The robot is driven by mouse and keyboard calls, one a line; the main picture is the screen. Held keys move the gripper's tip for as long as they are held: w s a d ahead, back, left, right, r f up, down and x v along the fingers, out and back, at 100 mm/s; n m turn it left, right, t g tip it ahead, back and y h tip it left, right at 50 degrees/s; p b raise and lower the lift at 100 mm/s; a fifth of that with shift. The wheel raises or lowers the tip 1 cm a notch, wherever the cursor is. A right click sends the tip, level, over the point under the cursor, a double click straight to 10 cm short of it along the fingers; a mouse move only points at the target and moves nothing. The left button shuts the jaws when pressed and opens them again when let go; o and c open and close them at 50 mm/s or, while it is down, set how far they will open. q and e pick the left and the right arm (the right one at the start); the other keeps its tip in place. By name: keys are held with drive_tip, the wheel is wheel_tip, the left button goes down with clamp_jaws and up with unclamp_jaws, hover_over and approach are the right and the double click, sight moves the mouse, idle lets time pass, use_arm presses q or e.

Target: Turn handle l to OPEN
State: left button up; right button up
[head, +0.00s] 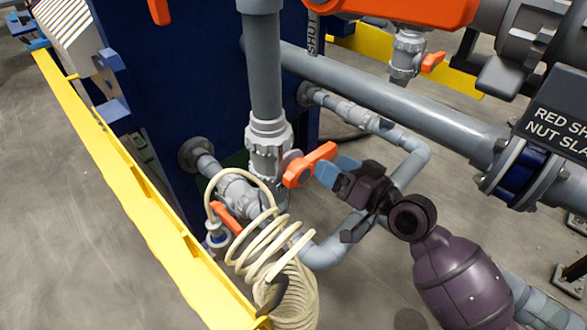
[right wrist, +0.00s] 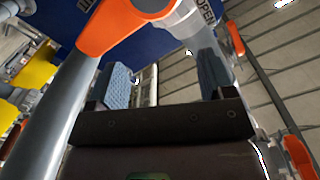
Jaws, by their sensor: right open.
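An orange valve handle (head: 312,163) sits on a grey valve at the foot of a vertical grey pipe (head: 264,70), its free end pointing up and right. No label marks it as handle l in the head view. My right gripper (head: 336,169) is open, with its blue-grey fingers close to the handle's right side. In the right wrist view an orange handle (right wrist: 100,30) crosses beyond the left finger, and the space between the fingers (right wrist: 163,80) holds no handle. The word OPEN (right wrist: 207,12) shows on the pipe there. Contact cannot be told. My left gripper is out of view.
Another orange handle (head: 226,217) is low on the left, beside a cream coiled hose (head: 280,255). A small orange handle (head: 432,62) is at upper right. A long grey pipe (head: 390,93) crosses behind my gripper. A yellow rail (head: 130,190) runs along the left.

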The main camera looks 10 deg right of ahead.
sight(311, 164)
wheel_tip(311, 164, down, 4)
drive_tip(key=w+d+m+p, duration=0.2)
drive_tip(key=d+m+p, duration=0.1)
drive_tip(key=m, duration=1)
drive_tip(key=x, duration=0.2)
drive_tip(key=b+x, duration=0.1)
drive_tip(key=x, duration=0.4)
drive_tip(key=shift+w+a+f, duration=0.1)
drive_tip(key=shift+a+f, duration=0.1)
drive_tip(key=shift+f, duration=0.2)
drive_tip(key=shift+w+a+b, duration=0.1)
drive_tip(key=shift+w+b, duration=0.05)
drive_tip(key=shift+b, duration=0.15)
use_arm(q)
drive_tip(key=shift+w+r, duration=0.25)
drive_tip(key=shift+r, duration=0.5)
